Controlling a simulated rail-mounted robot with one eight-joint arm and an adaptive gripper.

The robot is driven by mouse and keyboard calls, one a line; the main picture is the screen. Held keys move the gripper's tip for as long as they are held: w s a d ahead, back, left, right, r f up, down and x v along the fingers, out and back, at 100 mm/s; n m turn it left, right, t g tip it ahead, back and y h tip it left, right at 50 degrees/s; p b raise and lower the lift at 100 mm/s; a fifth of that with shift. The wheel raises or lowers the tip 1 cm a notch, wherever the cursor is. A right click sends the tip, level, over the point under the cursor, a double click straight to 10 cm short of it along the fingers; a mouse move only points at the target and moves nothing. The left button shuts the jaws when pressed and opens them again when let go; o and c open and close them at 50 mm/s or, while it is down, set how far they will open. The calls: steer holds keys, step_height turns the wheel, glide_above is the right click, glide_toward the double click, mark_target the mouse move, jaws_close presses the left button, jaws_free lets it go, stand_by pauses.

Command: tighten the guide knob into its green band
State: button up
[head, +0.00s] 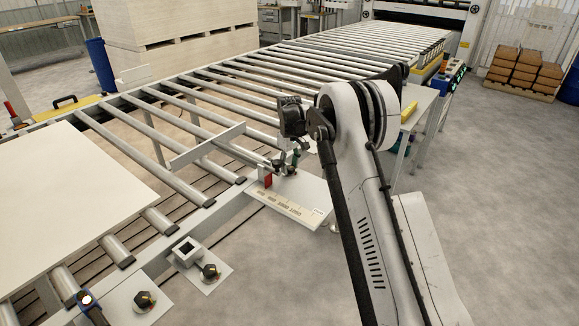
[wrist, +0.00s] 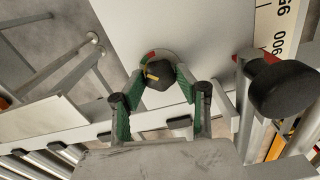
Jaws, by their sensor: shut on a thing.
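The guide knob (wrist: 160,75) is black with a yellow pointer mark, seen in the wrist view on a pale plate (wrist: 145,25). A round dial (wrist: 167,55) shows around its far side, with a red part at the upper left. The yellow mark points left, close to the red part. My gripper (wrist: 161,78) is shut on the knob, one green-padded finger at each side. In the head view my gripper (head: 287,166) is at the plate, and the knob is hard to make out.
A larger black knob (wrist: 285,88) stands close on the right in the wrist view, near a number scale (wrist: 278,30). A guide rail (head: 207,146) crosses the rollers. A white board (head: 65,205) lies left.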

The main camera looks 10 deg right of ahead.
mark_target(290, 167)
steer(key=shift+f+m+b, duration=0.15)
steer(key=shift+m+b, duration=0.35)
steer(key=shift+m, duration=0.6)
steer(key=o, duration=1.1)
steer(key=shift+o, duration=0.2)
steer(key=shift+r, duration=0.25)
step_height(290, 167, up, 12)
steer(key=shift+f, duration=0.1)
